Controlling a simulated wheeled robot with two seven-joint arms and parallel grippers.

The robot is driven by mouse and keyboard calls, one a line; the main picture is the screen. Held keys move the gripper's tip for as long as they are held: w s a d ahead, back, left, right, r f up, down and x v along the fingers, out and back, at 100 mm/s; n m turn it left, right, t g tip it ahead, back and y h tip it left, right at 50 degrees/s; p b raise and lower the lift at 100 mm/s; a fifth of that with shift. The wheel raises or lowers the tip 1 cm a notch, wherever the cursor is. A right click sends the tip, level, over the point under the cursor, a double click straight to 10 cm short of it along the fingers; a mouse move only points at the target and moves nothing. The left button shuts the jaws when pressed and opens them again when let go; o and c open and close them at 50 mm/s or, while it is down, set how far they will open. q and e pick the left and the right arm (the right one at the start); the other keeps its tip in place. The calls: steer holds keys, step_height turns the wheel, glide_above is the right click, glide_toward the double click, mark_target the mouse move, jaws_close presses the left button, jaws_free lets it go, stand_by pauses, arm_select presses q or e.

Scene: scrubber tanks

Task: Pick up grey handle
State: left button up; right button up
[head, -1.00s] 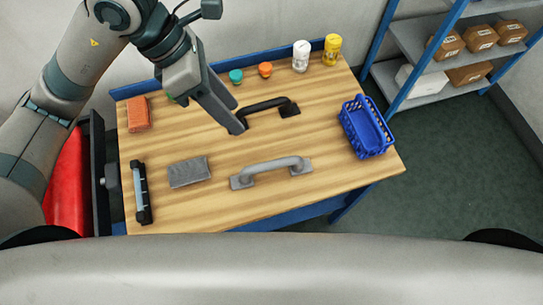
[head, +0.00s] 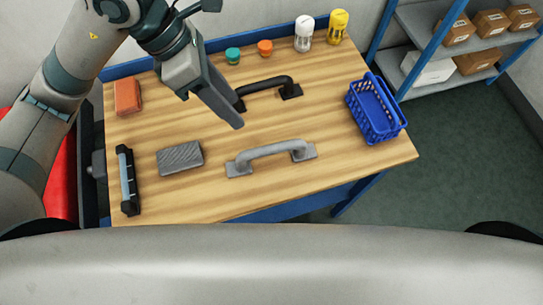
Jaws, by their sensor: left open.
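The grey handle (head: 270,152) lies on the wooden table, a raised bar with a flat foot at each end. It is in the front middle of the head view, fully visible. My left gripper (head: 237,123) is open and empty, above the table and a little behind the left part of the grey handle, apart from it. A similar black handle (head: 268,87) lies behind the grey one, its left end partly hidden by my left gripper. My right gripper is not in view.
The table (head: 335,170) also carries a blue basket (head: 375,112) at right, a grey block (head: 180,158), an orange block (head: 127,96) and a black-ended bar (head: 128,180) at left. White (head: 304,33) and yellow (head: 338,27) containers and two small lids stand behind. Shelving (head: 430,50) is beyond.

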arm_select(q)
step_height(320, 180, down, 2)
steer(key=shift+w+f+b, duration=0.1)
steer(key=shift+b, duration=0.4)
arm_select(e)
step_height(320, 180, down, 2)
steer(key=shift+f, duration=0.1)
arm_select(q)
steer(key=p, duration=0.4)
glide_toward(267, 148)
steer(key=x, duration=0.5)
steer(key=shift+d+f, duration=0.15)
steer(key=shift+f, duration=0.25)
steer(key=shift+d+f, duration=0.15)
steer(key=shift+f, duration=0.2)
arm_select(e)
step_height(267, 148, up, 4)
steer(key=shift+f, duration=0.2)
